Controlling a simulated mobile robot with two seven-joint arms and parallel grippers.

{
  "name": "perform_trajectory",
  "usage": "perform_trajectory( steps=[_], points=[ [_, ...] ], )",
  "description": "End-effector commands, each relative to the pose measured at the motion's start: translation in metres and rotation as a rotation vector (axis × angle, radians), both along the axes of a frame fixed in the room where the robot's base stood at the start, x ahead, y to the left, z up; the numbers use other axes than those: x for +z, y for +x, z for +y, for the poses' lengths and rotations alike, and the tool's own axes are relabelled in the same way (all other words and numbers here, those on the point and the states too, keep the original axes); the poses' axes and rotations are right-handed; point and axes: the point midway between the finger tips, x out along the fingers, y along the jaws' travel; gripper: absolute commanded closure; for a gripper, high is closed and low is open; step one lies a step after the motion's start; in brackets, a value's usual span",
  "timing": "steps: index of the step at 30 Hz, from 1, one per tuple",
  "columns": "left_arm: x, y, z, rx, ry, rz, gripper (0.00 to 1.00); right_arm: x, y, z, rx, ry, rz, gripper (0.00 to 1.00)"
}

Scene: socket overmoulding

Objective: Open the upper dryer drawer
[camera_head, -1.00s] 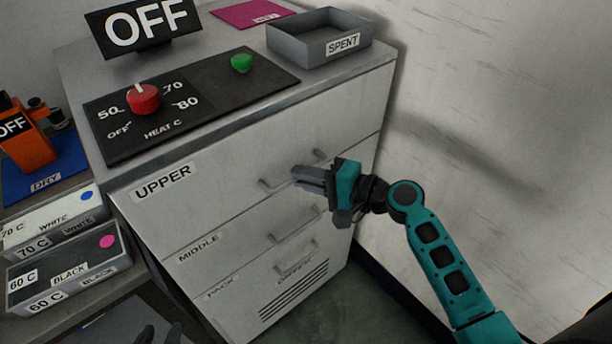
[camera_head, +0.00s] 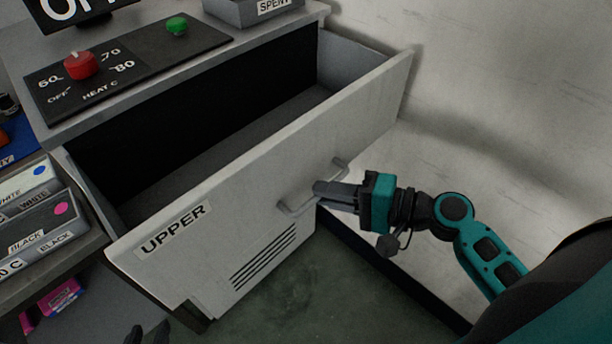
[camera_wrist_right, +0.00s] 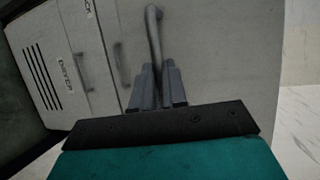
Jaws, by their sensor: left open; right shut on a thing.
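The upper dryer drawer (camera_head: 255,165), labelled UPPER, is pulled well out of the cabinet, and its dark inside looks empty. My right gripper (camera_head: 322,191) is shut on the grey bar handle (camera_head: 296,209) of this drawer. In the right wrist view the handle (camera_wrist_right: 153,35) runs down between the fingers (camera_wrist_right: 157,88). My left gripper (camera_head: 146,335) shows only as dark fingertips at the bottom edge, open and apart from the drawer.
The heat panel with a red knob (camera_head: 80,65) and a green button (camera_head: 176,26) is on the cabinet top, beside the SPENT tray (camera_head: 254,12). Trays marked WHITE and BLACK (camera_head: 48,222) stand at the left. A wall rises close on the right.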

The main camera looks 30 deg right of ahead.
Motion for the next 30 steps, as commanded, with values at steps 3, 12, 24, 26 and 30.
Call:
perform_trajectory(
  steps=[3,12,24,26,30],
  points=[
    [-0.003,0.005,0.000,0.000,-0.001,-0.009,0.57,-0.003,-0.020,-0.007,0.000,-0.001,0.003,1.00],
    [-0.002,0.009,-0.002,-0.002,-0.004,-0.012,0.57,0.000,-0.040,-0.015,0.000,-0.001,0.000,1.00],
    [-0.002,0.007,-0.004,-0.005,-0.007,-0.010,0.57,0.000,-0.040,-0.015,-0.001,-0.001,-0.001,0.85],
    [-0.002,0.006,-0.004,-0.005,-0.007,-0.009,0.57,0.000,-0.040,-0.015,-0.001,0.000,-0.001,0.79],
    [-0.002,0.006,-0.004,-0.005,-0.007,-0.008,0.57,0.000,-0.040,-0.015,-0.001,0.000,-0.001,0.66]
  ],
)
